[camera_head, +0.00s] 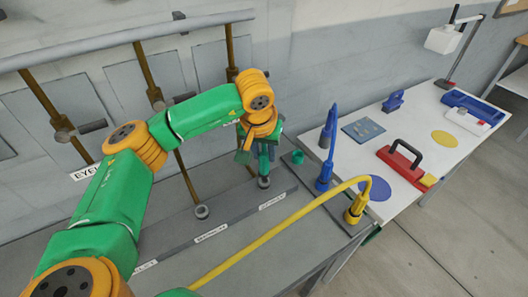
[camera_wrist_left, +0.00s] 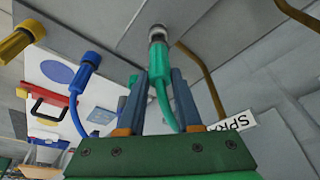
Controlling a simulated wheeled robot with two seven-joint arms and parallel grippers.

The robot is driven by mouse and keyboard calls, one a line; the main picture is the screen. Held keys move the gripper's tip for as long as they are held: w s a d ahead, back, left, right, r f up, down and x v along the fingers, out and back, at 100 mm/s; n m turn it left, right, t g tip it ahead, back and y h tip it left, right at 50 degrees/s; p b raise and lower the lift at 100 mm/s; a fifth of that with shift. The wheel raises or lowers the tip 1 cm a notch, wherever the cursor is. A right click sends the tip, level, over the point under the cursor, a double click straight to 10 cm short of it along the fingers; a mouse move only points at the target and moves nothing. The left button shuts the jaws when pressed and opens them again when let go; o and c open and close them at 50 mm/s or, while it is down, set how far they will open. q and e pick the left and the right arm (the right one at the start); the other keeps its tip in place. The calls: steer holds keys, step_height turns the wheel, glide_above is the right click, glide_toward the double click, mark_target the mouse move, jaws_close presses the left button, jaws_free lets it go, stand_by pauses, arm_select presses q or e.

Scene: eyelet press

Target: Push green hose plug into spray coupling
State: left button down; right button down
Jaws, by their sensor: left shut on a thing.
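My left gripper (camera_head: 262,148) is shut on the green hose plug (camera_wrist_left: 158,62), with the blue-grey fingers on either side of it in the left wrist view (camera_wrist_left: 168,98). A green hose curves down from the plug between the fingers. The plug's far end meets the silver spray coupling (camera_wrist_left: 157,34), in line with it and seemingly touching. I cannot tell how deep it sits. In the head view this grey coupling (camera_head: 264,183) is just below the gripper, at the foot of a brass pipe. My right gripper is not in view.
A blue plug (camera_head: 323,183) and a yellow plug (camera_head: 354,215) with their hoses stand in a rack right of the gripper. An empty-looking green holder (camera_head: 297,158) is beside it. Another coupling (camera_head: 201,211) is to the left. A white table (camera_head: 408,160) holds tools.

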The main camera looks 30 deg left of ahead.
arm_select(q)
steer(key=shift+f+b, duration=1.2)
steer(key=shift+f, duration=0.15)
stand_by(0.4)
steer(key=c, duration=0.5)
jaws_free()
steer(key=shift+r+p, duration=2.1)
steer(key=shift+r, duration=0.5)
